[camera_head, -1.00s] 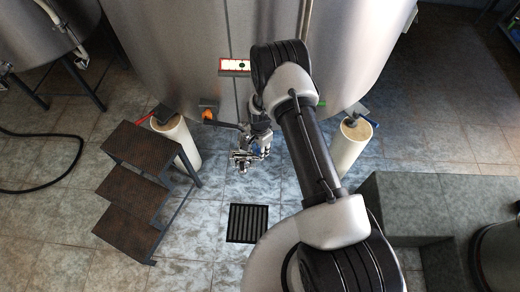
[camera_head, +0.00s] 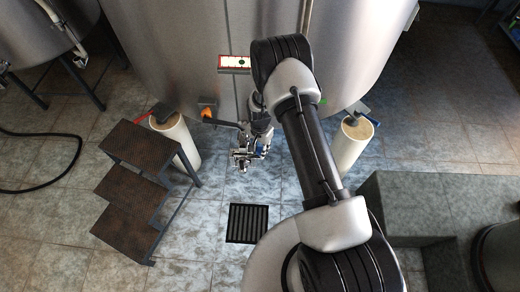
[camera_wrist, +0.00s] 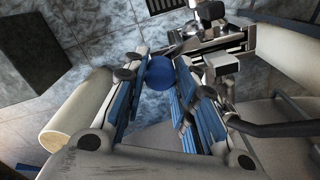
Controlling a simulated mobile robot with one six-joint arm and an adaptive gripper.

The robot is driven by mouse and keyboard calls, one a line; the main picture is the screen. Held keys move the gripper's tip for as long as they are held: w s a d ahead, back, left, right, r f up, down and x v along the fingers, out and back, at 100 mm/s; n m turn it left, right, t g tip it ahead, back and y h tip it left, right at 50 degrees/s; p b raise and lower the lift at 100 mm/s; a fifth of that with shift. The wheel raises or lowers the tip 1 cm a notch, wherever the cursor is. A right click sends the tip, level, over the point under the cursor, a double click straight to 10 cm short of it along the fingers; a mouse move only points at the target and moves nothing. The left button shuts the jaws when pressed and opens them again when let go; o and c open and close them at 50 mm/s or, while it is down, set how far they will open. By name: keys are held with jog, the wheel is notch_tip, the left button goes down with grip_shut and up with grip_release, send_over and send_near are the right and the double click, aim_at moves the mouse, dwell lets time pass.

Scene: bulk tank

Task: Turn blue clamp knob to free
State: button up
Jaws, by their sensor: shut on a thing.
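The blue clamp knob (camera_wrist: 160,73) is a round blue disc in the wrist view, between the fingertips of my gripper (camera_wrist: 158,76). My gripper is shut on the knob. Its blue-padded fingers lie on either side of it. Beside the knob is a metal clamp and valve assembly (camera_wrist: 215,50) with bright blocks and a rod. In the head view the assembly (camera_head: 243,157) hangs below the tank front, with my gripper (camera_head: 262,148) at its right. The knob itself is too small to make out there.
The steel tank (camera_head: 170,60) stands behind on pale legs (camera_head: 352,145). Metal steps (camera_head: 135,185) stand at left, a floor drain (camera_head: 248,223) lies in front, and a grey block (camera_head: 435,200) is at right. An orange-handled part (camera_head: 207,114) sits left of the assembly.

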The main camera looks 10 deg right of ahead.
aim_at(260, 150)
jog(key=n+b, duration=0.1)
jog(key=n, duration=0.2)
jog(key=shift+f+n+b, duration=0.1)
jog(key=shift+n+b, duration=0.25)
jog(key=shift+n, duration=0.05)
jog(key=n+b, duration=0.1)
jog(key=n, duration=0.2)
jog(key=shift+n, duration=0.3)
jog(key=n+b, duration=0.1)
jog(key=n, duration=0.2)
jog(key=shift+n, duration=0.3)
jog(key=shift+n+b, duration=0.65)
jog(key=shift+n, duration=1.25)
jog(key=o, duration=1.1)
jog(key=shift+r, duration=0.2)
notch_tip(260, 150, up, 12)
jog(key=shift+f, duration=0.1)
